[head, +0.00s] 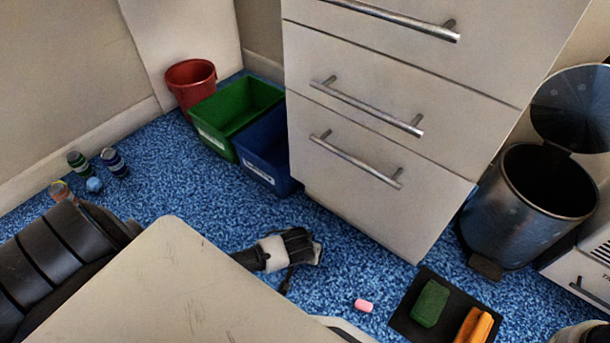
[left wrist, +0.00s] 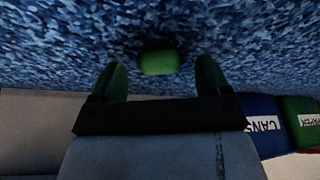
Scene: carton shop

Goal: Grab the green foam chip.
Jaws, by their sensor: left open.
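The green foam chip (left wrist: 158,62) lies on the blue carpet in the left wrist view. My left gripper (left wrist: 160,81) is open, with one finger on each side of the line to the chip. The chip sits just past the fingertips, centred between them, and I see no contact. In the head view my left gripper (head: 312,253) is low over the carpet in front of the drawers, and I cannot make out the small chip there. My right gripper is not in view.
A pink chip (head: 364,305) lies on the carpet. A black mat (head: 407,317) holds a green block (head: 430,303) and orange pieces (head: 474,325). The drawer unit (head: 375,205), blue bin (head: 268,150), green bin (head: 214,139) and pedal bin (head: 505,228) stand behind. Cans (head: 114,161) lie left.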

